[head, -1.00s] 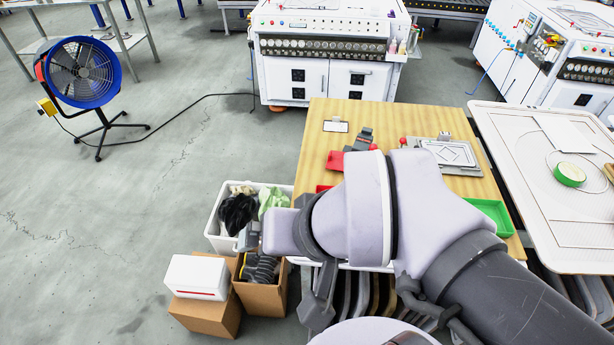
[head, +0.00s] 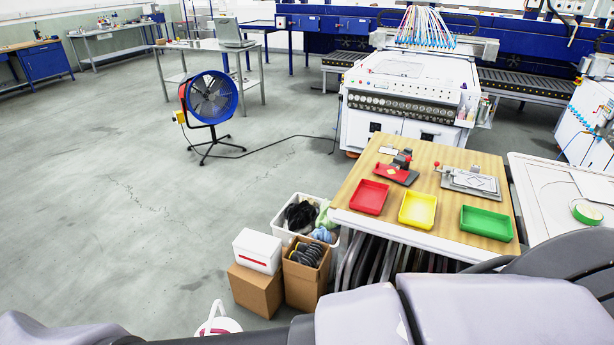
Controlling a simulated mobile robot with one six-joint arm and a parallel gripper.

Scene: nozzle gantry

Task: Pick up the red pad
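A flat red piece (head: 393,175), which may be the red pad, lies at the left of the wooden table top (head: 452,200), behind the red tray. A dark grey clamp-like device (head: 402,159) stands at its back edge; I cannot tell whether the two are joined. My arm's pale links cross the bottom of the head view. My gripper is not in the head view, so its state and any load are hidden.
A red tray (head: 369,197), yellow tray (head: 418,209) and green tray (head: 486,223) line the table's front. A plate fixture (head: 470,183) lies behind. Boxes (head: 256,289) and a white bin (head: 277,222) stand left of the table. Open floor lies left.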

